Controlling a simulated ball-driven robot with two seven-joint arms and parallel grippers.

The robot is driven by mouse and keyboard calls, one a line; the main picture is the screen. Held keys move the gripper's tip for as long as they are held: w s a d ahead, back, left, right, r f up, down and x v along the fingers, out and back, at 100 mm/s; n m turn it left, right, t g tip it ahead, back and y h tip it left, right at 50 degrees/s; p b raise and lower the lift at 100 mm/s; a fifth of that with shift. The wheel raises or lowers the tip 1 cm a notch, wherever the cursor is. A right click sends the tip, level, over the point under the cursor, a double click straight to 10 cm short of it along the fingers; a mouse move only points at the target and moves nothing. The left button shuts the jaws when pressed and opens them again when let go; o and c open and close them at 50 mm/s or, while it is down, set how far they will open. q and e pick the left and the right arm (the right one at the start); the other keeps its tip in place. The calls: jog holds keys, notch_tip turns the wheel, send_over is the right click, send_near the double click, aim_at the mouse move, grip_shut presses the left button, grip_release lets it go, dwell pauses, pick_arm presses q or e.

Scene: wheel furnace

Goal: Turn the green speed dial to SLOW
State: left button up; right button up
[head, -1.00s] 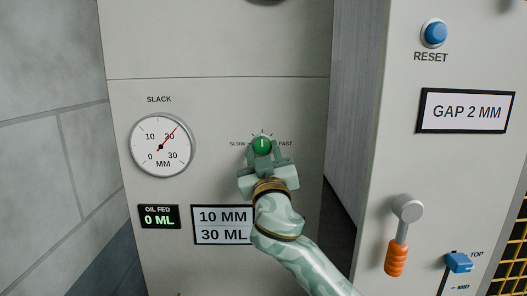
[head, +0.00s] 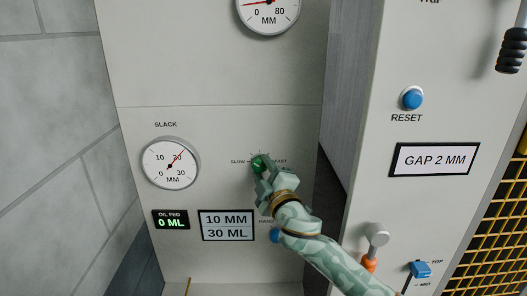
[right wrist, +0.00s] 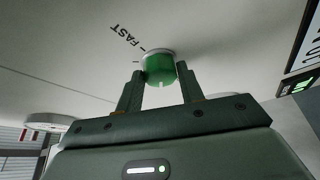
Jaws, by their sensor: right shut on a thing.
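The green speed dial (head: 257,164) sits on the pale panel between the SLOW label on its left and the FAST label on its right. My right gripper (head: 261,171) is at the dial from below and right, and partly covers it and the FAST label. In the right wrist view the two fingers (right wrist: 159,82) are on either side of the green dial (right wrist: 160,69), shut on it. The dial's pointer mark is small and partly hidden; it seems tilted towards SLOW. My left gripper is not in view.
The slack gauge (head: 170,163) and the 10 MM 30 ML sign (head: 228,225) are left of my arm. A blue knob (head: 275,236) is partly behind my wrist. On the right cabinet are a RESET button (head: 411,98), an orange-handled lever (head: 370,264) and a blue slider (head: 421,269).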

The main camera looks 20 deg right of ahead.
jog(key=n+g+p, duration=0.1)
jog(key=n+p, duration=0.1)
jog(key=p, duration=0.2)
jog(key=r+n+p, duration=0.1)
jog(key=n+p, duration=0.2)
jog(key=p, duration=0.1)
jog(key=shift+g+p, duration=0.3)
jog(key=shift+g, duration=0.1)
jog(key=shift+f+n+g+p, duration=0.2)
jog(key=shift+n+g+p, duration=0.3)
jog(key=shift+n+p, duration=0.65)
jog(key=shift+s+f, duration=0.1)
jog(key=o, duration=1)
